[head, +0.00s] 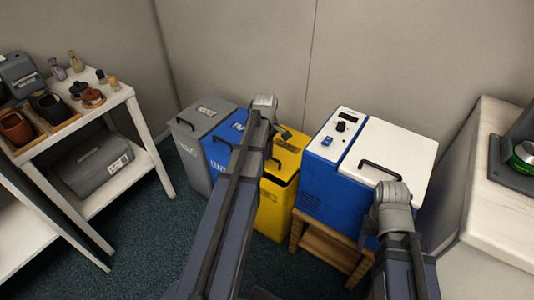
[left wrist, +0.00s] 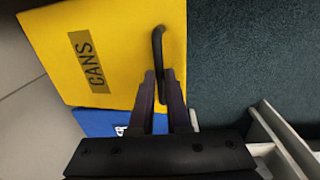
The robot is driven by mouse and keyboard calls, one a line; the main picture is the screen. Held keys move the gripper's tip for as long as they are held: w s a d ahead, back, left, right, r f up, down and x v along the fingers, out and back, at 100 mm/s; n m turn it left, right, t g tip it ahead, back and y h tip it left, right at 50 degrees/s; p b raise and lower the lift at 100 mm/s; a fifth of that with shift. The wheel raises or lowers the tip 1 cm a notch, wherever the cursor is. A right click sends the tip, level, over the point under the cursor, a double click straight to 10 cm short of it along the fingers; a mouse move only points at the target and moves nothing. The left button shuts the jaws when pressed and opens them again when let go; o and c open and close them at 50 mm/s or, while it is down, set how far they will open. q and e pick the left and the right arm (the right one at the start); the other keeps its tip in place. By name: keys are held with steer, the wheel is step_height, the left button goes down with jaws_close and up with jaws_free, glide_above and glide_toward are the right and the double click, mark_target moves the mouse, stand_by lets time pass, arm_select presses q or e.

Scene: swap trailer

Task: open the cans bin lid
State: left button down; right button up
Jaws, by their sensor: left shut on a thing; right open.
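The yellow cans bin (head: 275,207) stands at the right end of a row of three bins. Its yellow lid (left wrist: 105,35), labelled CANS, fills the upper left of the left wrist view and looks down on the bin; a slight gap cannot be ruled out. The black lid handle (left wrist: 158,42) is near the lid's front edge. My left gripper (left wrist: 161,77) is shut on this handle, its fingers at the handle's near end. In the head view my left arm hides part of the bin. My right gripper (head: 391,196) is open in front of the cooler, its fingers mostly hidden.
A blue bin (head: 221,150) and a grey bin (head: 196,150) stand left of the yellow one. A blue-and-white cooler (head: 325,185) on a wooden stand is close on the right. A white shelf (head: 125,95) is at left, a counter (head: 495,210) at right. Carpet (head: 150,240) is clear in front.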

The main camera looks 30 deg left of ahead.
arm_select(q)
steer(key=w+d+r+g+p, duration=0.1)
steer(key=w+r+p, duration=0.6)
steer(key=w, duration=0.4)
steer(key=w+d+r+g+p, duration=0.1)
steer(key=w+r+g+p, duration=0.1)
steer(key=w+r+p, duration=0.5)
steer(key=shift+w+r, duration=1.25)
steer(key=shift+w, duration=0.7)
steer(key=shift+a+p, duration=0.1)
steer(key=shift+p, duration=0.2)
